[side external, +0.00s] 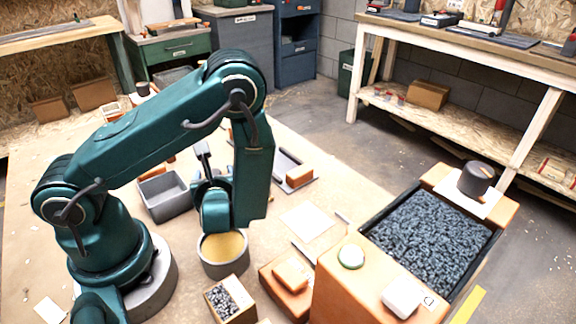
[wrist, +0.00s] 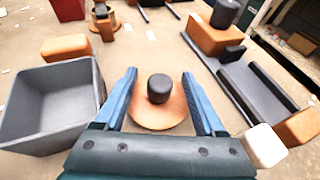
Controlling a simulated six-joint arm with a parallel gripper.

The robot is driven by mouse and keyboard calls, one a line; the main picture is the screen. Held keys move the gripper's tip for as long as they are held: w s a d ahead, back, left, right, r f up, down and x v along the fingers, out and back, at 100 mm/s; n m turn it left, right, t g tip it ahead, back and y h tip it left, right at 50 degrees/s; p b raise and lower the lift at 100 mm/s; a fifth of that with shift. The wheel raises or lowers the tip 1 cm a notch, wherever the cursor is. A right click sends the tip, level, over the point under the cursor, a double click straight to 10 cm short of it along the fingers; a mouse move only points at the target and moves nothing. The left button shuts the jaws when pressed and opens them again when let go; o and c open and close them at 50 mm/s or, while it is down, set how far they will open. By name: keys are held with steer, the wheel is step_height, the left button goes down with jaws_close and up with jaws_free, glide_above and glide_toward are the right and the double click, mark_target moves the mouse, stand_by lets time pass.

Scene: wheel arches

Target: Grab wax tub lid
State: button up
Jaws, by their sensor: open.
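The wax tub lid, a round orange-brown disc with a dark knob, lies in the middle of the wrist view (wrist: 158,114). My gripper (wrist: 159,76) is open, with one blue finger on each side of the lid's knob. The fingers are apart from the knob; whether they touch the disc I cannot tell. In the side external view my gripper is mostly hidden by my arm, and I cannot make out the lid there. The wax tub (side external: 222,256), a grey round pot with yellow wax, stands uncovered below my wrist.
A grey bin (wrist: 55,107) stands left of my gripper in the wrist view. A dark railed tray (wrist: 245,88) and a white block (wrist: 265,145) are on the right. A large orange box with dark granules (side external: 425,240) stands at the right in the side external view.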

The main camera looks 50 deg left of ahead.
jaws_close()
steer(key=shift+r, duration=0.1)
stand_by(0.4)
